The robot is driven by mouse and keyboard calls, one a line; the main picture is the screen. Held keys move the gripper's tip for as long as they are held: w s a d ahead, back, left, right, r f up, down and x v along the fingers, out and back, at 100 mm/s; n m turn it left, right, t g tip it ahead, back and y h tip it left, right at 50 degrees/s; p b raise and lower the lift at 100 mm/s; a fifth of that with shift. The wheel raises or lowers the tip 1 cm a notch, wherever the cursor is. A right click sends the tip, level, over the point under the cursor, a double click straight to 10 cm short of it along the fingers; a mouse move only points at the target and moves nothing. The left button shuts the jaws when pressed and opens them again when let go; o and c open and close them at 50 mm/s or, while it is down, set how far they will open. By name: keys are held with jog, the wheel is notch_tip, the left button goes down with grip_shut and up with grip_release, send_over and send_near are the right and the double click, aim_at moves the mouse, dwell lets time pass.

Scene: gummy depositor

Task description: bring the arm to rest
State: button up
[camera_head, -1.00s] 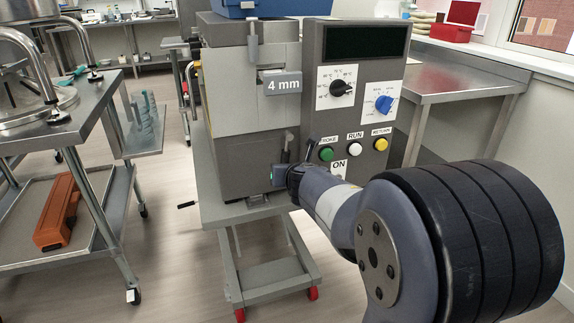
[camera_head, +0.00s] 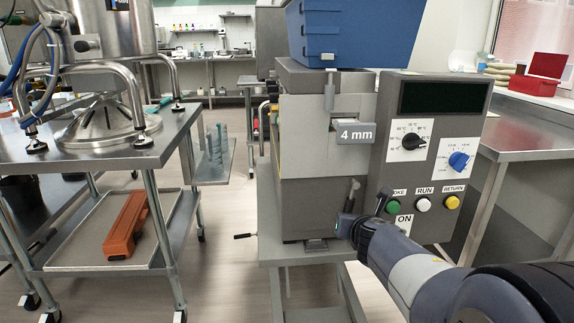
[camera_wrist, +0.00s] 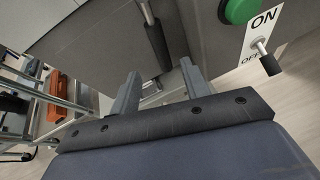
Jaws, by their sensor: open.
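My gripper (camera_head: 368,200) is in front of the lower part of the grey depositor (camera_head: 322,182), left of its ON label. In the wrist view my gripper (camera_wrist: 160,85) is open, with nothing between its two grey fingers. A dark round-ended handle (camera_wrist: 158,46) on the depositor stands just beyond the fingers; I cannot tell whether they touch it. The toggle switch (camera_wrist: 267,58) beside the ON/OFF label is to the right of the fingers, apart from them. My arm reaches in from the lower right of the head view.
A blue bin (camera_head: 350,35) sits on top of the depositor. Its panel has green (camera_head: 392,207), white and yellow buttons. A steel trolley (camera_head: 120,155) with an orange tool (camera_head: 127,225) stands left; a steel bench (camera_head: 545,140) stands right. Open floor lies between trolley and depositor.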

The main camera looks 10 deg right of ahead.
jog(key=b+x, duration=0.1)
jog(key=x, duration=0.8)
jog(key=shift+b, duration=0.35)
jog(key=shift+s+a, duration=0.1)
jog(key=shift+s, duration=0.1)
